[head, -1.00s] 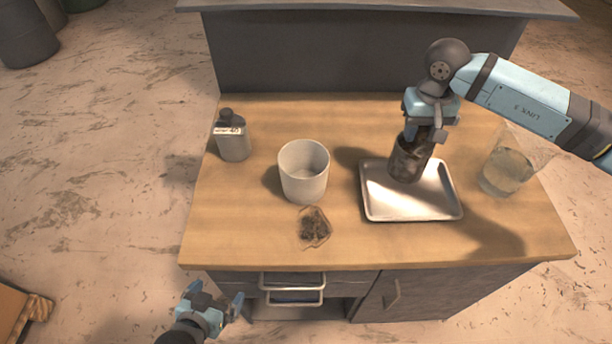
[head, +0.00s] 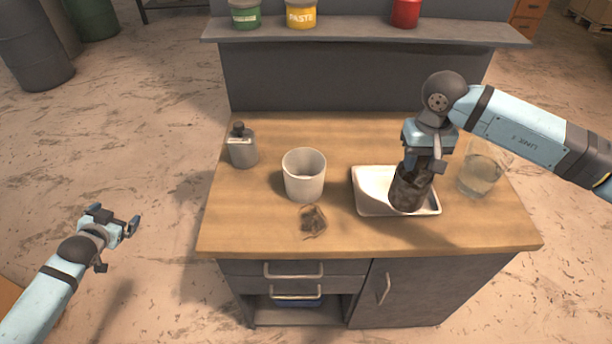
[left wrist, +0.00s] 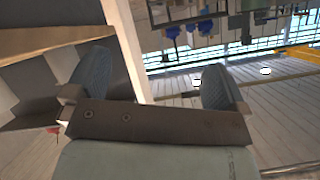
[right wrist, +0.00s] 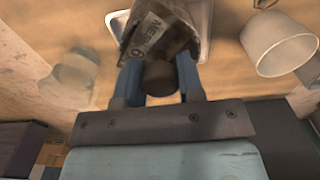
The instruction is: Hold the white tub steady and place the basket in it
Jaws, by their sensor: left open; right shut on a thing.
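The white tub (head: 304,181) stands upright and open on the wooden worktop, left of the middle; it also shows at the right of the right wrist view (right wrist: 272,48). My right gripper (head: 424,160) is shut on the basket (head: 409,192), a dark mottled cylinder hanging upright over the metal tray (head: 368,203). The basket shows some lettering in the right wrist view (right wrist: 158,30). I cannot tell whether its bottom touches the tray. My left gripper (head: 117,217) is open and empty, off the worktop's left side; its fingers also show in the left wrist view (left wrist: 148,88).
A grey bottle (head: 243,148) stands behind and left of the tub. A clear beaker of pale liquid (head: 481,172) stands right of the tray. A shelf with cans (head: 365,32) is behind.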

